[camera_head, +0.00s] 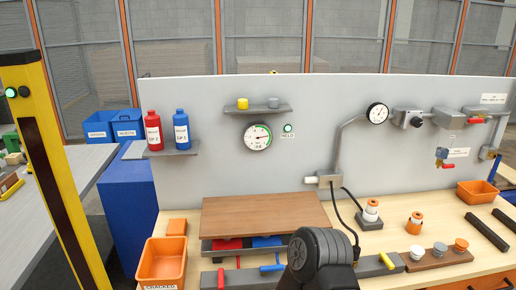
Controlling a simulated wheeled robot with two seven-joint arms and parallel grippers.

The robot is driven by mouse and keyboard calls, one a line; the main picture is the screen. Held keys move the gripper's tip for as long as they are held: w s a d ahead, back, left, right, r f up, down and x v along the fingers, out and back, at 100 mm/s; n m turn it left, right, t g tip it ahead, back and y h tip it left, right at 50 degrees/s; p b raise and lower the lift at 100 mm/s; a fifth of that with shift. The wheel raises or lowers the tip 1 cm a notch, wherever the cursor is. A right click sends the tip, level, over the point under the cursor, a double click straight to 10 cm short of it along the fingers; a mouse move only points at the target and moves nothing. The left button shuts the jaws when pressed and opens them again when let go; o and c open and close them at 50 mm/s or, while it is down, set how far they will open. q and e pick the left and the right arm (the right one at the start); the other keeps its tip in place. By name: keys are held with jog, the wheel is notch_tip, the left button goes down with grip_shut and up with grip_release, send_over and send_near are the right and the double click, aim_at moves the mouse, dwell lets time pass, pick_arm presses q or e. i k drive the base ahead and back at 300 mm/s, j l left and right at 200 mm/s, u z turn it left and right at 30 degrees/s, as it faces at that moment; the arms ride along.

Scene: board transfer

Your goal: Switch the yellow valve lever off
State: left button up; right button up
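A yellow lever (386,260) sits on the right part of a grey bar (340,272) along the front of the wooden bench. It slants across the bar, its upper end pointing to the left. A blue lever (272,267) and an upright red lever (220,278) are on the left part of the same bar. A black rounded part of my own arm stands in front of the bar's middle and hides it, between the blue and yellow levers. Neither gripper's fingers can be seen.
A brown board (262,217) lies over a tray with red and blue pieces. An orange bin (162,262) is at the left. A brown block (437,258) with round caps stands right of the yellow lever. Black cables (350,215) hang behind my arm.

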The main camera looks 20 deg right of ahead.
aim_at(383, 258)
jog(key=z, duration=1.65)
jog(key=i+l, duration=0.25)
jog(key=i, duration=0.15)
jog(key=i+l, duration=0.2)
jog(key=i, duration=0.25)
jog(key=l+u, duration=0.15)
jog(key=u, duration=1.5)
jog(key=k, duration=0.8)
